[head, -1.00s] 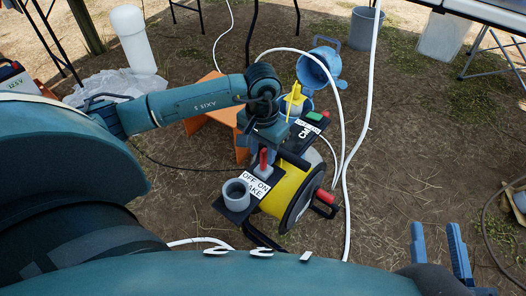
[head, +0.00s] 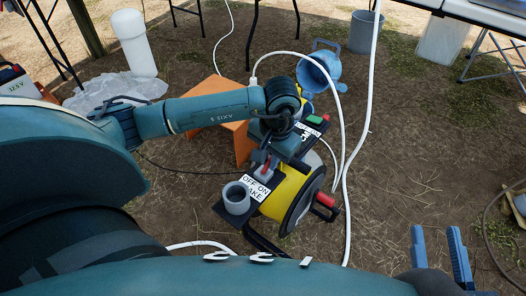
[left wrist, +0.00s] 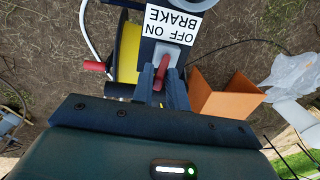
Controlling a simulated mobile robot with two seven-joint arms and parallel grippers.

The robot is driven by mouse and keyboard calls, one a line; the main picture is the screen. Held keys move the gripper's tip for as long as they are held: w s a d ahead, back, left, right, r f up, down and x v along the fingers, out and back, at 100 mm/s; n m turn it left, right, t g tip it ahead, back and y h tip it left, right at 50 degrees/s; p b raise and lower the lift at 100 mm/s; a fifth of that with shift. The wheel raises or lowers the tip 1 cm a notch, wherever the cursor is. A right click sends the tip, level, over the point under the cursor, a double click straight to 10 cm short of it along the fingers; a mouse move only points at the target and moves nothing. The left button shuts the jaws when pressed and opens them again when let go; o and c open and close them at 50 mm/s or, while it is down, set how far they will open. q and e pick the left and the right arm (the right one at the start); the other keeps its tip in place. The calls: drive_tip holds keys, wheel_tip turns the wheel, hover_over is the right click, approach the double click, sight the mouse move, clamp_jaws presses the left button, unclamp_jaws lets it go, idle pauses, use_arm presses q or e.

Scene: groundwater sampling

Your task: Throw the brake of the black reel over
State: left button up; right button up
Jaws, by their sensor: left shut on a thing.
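The black reel (head: 299,213) stands on the ground in the head view, with a yellow drum (head: 289,186) and a red crank grip (head: 325,199). A dark plate on it carries the white OFF/ON BRAKE label (head: 257,187), upside down in the left wrist view (left wrist: 174,27). The red brake lever (left wrist: 163,70) rises from a grey base beside the label. My left gripper (head: 265,164) is shut on this lever, its fingers also showing in the left wrist view (left wrist: 161,88). Which marking the lever leans to I cannot tell. My right gripper (head: 439,252) is open and empty at lower right.
A grey cup (head: 237,199) sits on the plate close to the label. An orange stool (head: 226,118) stands behind my left arm. A blue jug-like vessel (head: 319,70) is behind the reel. A white hose (head: 367,115) runs past the reel's right. Ground further right is mostly clear.

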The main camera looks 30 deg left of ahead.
use_arm(q)
drive_tip(key=shift+o, duration=0.5)
drive_tip(key=shift+s+d+f+y, duration=0.1)
drive_tip(key=shift+d+f+y, duration=0.1)
drive_tip(key=shift+d, duration=0.3)
drive_tip(key=shift+s+d+f+y, duration=0.1)
drive_tip(key=shift+d+f+y, duration=0.1)
drive_tip(key=shift+d, duration=0.3)
drive_tip(key=shift+o, duration=0.2)
drive_tip(key=shift+d+f+y+b, duration=0.4)
drive_tip(key=shift+d+f+b, duration=0.05)
drive_tip(key=shift+d, duration=0.2)
drive_tip(key=shift+d+f+y, duration=0.2)
drive_tip(key=shift+d+y, duration=0.1)
drive_tip(key=o, duration=0.6)
drive_tip(key=shift+o, duration=0.2)
drive_tip(key=shift+a, duration=0.1)
